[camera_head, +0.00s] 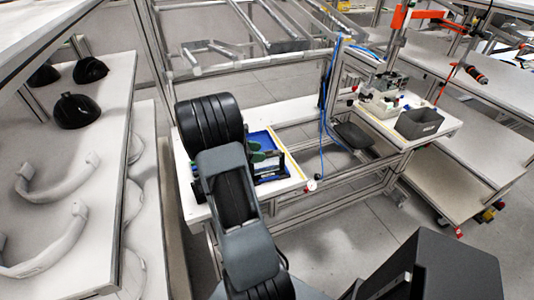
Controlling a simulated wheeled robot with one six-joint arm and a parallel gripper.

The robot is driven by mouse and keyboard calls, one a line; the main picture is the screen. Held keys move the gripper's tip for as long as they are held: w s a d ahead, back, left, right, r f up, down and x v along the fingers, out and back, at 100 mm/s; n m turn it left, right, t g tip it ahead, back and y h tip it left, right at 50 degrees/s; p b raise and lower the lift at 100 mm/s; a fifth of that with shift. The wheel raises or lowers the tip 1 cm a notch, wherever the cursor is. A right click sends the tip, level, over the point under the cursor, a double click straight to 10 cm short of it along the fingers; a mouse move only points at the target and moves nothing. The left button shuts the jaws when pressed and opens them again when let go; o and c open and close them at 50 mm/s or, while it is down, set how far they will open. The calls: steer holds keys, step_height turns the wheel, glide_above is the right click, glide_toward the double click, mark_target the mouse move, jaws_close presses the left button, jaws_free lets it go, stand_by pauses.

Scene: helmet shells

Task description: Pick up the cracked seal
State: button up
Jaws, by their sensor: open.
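I cannot make out a cracked seal in the head view. A blue tray (264,137) lies on the white workbench (188,190), just right of my arm. Dark green rounded pieces (257,156) and dark parts sit in or at the tray, too small to identify, and I cannot tell if one is a seal. My arm rises from the bottom centre and covers the bench's middle and the tray's left side. My gripper does not show clearly and appears hidden behind the arm.
Black helmet shells (77,111) and pale curved parts (55,180) lie on shelves at left. A grey bin (419,123) stands on the right bench. A blue hose (325,100) hangs between the benches. Metal frames stand behind. Floor is open at lower right of centre.

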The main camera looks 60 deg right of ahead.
steer(key=shift+x, duration=1.25)
jaws_close()
